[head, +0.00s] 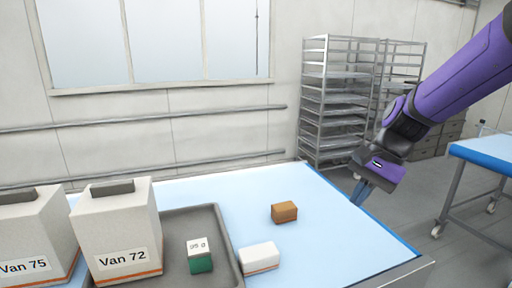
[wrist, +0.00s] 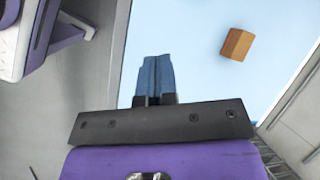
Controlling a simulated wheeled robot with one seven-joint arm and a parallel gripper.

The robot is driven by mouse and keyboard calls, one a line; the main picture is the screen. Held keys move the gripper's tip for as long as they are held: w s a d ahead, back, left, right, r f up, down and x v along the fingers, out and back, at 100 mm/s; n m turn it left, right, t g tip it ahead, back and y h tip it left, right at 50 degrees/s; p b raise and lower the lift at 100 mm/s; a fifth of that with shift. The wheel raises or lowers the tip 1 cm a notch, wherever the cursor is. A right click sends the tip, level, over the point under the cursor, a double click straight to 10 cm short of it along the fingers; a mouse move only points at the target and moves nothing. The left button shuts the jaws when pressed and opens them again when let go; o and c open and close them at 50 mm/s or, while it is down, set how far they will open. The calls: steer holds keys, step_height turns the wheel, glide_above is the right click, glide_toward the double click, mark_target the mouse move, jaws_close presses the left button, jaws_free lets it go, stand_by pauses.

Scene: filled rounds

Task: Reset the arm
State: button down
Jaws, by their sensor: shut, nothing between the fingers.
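My purple arm reaches in from the upper right in the head view, and my gripper (head: 360,194) hangs beside the right edge of the light blue table (head: 335,235). In the wrist view my gripper (wrist: 154,62) has its blue fingers together with nothing between them. A brown box (head: 284,212) lies on the table to the left of the gripper, apart from it. The brown box (wrist: 237,44) also shows in the wrist view, to the right of the fingers.
A grey tray (head: 224,240) holds a green box with a white top (head: 200,255). A white box (head: 259,258) with an orange stripe is at its right edge. Bins marked Van 72 (head: 118,230) and Van 75 (head: 28,235) stand left. Racks (head: 335,100) stand behind; another table (head: 485,150) is right.

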steer(key=s+d+r+n+t+h, duration=0.2)
steer(key=s+d+r+n+t, duration=0.1)
steer(key=s, duration=0.5)
steer(key=s+d+r+n+t+h, duration=0.3)
steer(key=s+d+r+n, duration=0.2)
steer(key=s, duration=0.3)
steer(key=shift+s+r+n, duration=0.4)
steer(key=shift+r, duration=0.2)
